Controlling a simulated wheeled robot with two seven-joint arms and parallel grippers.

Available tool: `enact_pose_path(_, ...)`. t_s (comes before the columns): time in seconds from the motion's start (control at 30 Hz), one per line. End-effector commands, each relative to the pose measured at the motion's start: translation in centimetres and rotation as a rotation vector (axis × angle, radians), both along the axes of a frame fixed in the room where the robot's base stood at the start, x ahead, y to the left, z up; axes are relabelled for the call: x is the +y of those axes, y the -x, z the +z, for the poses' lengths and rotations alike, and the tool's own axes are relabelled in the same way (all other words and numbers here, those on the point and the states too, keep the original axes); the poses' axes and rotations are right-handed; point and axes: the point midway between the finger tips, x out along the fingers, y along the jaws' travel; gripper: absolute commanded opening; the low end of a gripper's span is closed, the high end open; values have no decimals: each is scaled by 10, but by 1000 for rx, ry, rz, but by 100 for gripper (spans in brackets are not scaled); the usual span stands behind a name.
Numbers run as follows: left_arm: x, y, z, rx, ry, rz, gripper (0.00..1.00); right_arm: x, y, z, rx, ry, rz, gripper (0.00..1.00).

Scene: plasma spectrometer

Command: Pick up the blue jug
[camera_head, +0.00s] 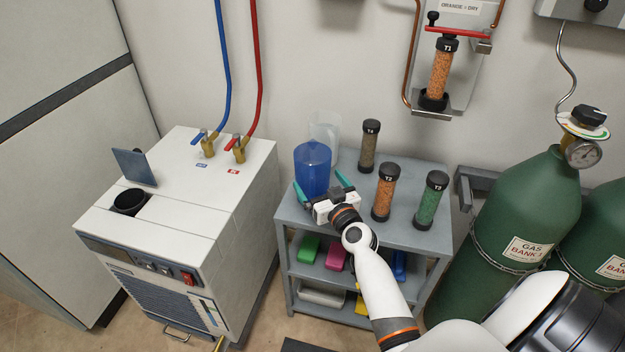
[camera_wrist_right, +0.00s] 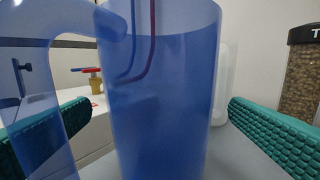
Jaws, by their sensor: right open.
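The blue jug (camera_head: 312,168) stands upright on the top of the grey shelf cart (camera_head: 400,235), at its left end. In the right wrist view the blue jug (camera_wrist_right: 165,90) fills the middle, with its handle (camera_wrist_right: 55,25) on the left side. My right gripper (camera_head: 323,190) is open in front of the jug. Its teal fingers lie on either side of the jug, and in the wrist view gaps show between the right finger and the jug wall. The left finger is close to the handle; whether it touches cannot be told. My left gripper is not in view.
A clear jug (camera_head: 325,128) stands right behind the blue one. Columns T4 (camera_head: 368,145), T2 (camera_head: 384,192) and T3 (camera_head: 430,200) stand to the right on the cart. A white chiller (camera_head: 190,220) is at left, green gas cylinders (camera_head: 515,220) at right.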

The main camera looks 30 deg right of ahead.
Motion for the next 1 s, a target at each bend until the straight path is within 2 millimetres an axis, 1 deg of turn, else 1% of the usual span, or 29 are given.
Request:
enact_pose_path(0.03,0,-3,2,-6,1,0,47,-1,-7,-1,0,-2,0,100)
enact_pose_path(0.13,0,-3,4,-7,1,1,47,-2,-15,-1,2,1,1,100)
enact_pose_path(0.4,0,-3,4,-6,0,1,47,-2,-17,-2,2,1,1,100)
enact_pose_path(0.77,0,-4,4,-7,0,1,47,-2,-17,-2,2,1,1,41)
enact_pose_path(0.8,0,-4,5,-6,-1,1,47,-3,-17,1,-3,1,0,41)
enact_pose_path(1.0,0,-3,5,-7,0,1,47,-3,-17,1,-2,1,0,41)
